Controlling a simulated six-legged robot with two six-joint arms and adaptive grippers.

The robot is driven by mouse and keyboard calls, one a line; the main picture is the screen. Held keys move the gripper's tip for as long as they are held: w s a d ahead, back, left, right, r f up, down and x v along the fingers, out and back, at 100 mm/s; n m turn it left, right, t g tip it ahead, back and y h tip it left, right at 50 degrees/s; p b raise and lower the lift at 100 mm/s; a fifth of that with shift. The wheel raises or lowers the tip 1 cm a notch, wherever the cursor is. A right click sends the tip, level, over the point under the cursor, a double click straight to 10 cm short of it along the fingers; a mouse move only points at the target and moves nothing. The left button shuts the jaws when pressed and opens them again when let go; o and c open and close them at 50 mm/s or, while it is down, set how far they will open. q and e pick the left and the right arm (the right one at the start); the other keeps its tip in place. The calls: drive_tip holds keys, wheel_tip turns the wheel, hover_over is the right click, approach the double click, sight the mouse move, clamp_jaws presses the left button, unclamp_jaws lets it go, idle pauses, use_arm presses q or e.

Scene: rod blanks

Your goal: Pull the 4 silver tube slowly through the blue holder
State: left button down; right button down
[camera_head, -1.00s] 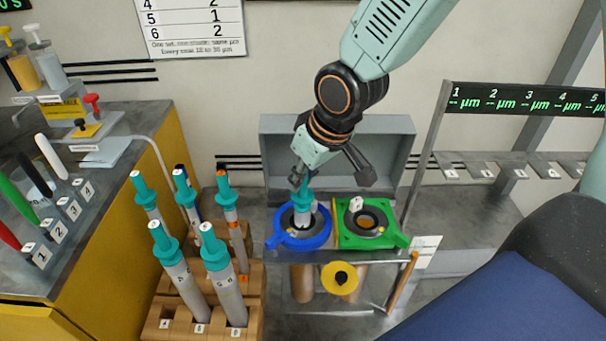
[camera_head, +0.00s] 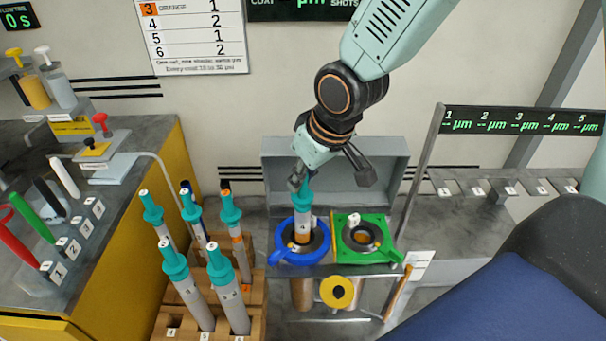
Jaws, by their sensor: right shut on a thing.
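The silver tube 4 (camera_head: 304,226) stands upright in the ring of the blue holder (camera_head: 279,253), its teal cap above the ring and its body partly showing over it. An orange patch shows on or behind the tube at the ring. My right gripper (camera_head: 302,181) comes down from above and is shut on the teal cap. Its dark fingers partly hide the cap. The tube's lower end is hidden by the holder. My left gripper is not in view.
A green holder (camera_head: 394,253) stands close to the right of the blue one. A wooden rack (camera_head: 252,298) with several teal-capped tubes stands to the left; its front slot 4 looks empty. A yellow disc (camera_head: 337,292) is below the holders. A grey box (camera_head: 385,172) stands behind.

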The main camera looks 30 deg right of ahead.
drive_tip(key=shift+r+p, duration=2.1)
drive_tip(key=shift+r, duration=0.2)
wheel_tip(320, 180, up, 11)
drive_tip(key=p, duration=1.1)
drive_tip(key=shift+r, duration=0.1)
wheel_tip(320, 180, up, 10)
drive_tip(key=p, duration=0.9)
drive_tip(key=shift+p, duration=0.3)
idle(0.5)
